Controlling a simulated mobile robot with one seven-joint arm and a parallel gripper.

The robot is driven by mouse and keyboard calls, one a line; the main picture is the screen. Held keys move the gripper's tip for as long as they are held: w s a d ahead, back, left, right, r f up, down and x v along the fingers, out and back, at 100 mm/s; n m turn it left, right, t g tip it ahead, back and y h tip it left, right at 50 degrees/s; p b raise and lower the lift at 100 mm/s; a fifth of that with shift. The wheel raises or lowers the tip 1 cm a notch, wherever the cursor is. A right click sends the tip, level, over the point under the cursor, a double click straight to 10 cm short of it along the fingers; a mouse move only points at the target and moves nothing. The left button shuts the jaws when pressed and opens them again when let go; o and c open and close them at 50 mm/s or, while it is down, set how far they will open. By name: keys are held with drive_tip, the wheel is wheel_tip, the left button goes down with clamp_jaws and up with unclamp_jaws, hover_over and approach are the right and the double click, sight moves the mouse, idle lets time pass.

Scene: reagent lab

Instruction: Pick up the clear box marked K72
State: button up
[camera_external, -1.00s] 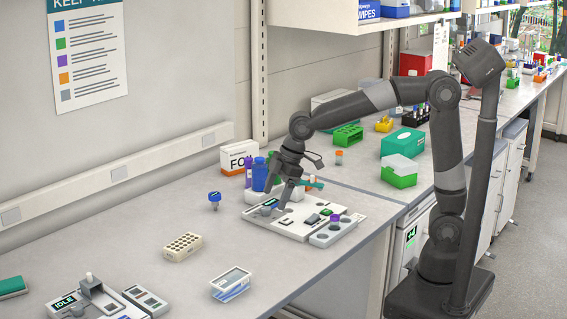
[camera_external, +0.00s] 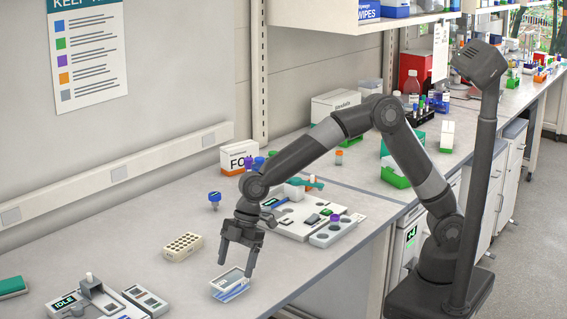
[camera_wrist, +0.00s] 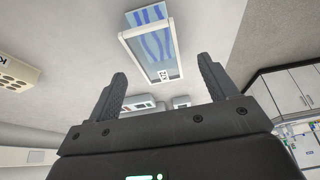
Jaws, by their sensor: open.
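The clear box (camera_external: 231,290) lies on the bench near its front edge, with blue strips inside. In the wrist view the clear box (camera_wrist: 146,42) shows a small white label on its near end; the label is tiny but seems to end in 72. My gripper (camera_external: 236,267) points down just above and behind the box, and its fingers hide part of it. In the wrist view my gripper (camera_wrist: 163,68) is open and empty, with its fingertips apart on either side of the box's near end. I cannot tell the exact height gap.
A beige tube rack (camera_external: 183,247) stands left of the box. An IDLE device (camera_external: 85,300) sits at the lower left. A blue-capped vial (camera_external: 214,199) stands behind, and a white station (camera_external: 300,218) lies to the right. Bare bench surrounds the box.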

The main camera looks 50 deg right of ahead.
sight(232, 277)
drive_tip(key=shift+x, duration=2.65)
drive_tip(key=shift+w+d+f, duration=0.1)
drive_tip(key=shift+w+f, duration=0.05)
drive_tip(key=shift+f, duration=0.15)
drive_tip(key=shift+c, duration=0.5)
drive_tip(key=c, duration=1.1)
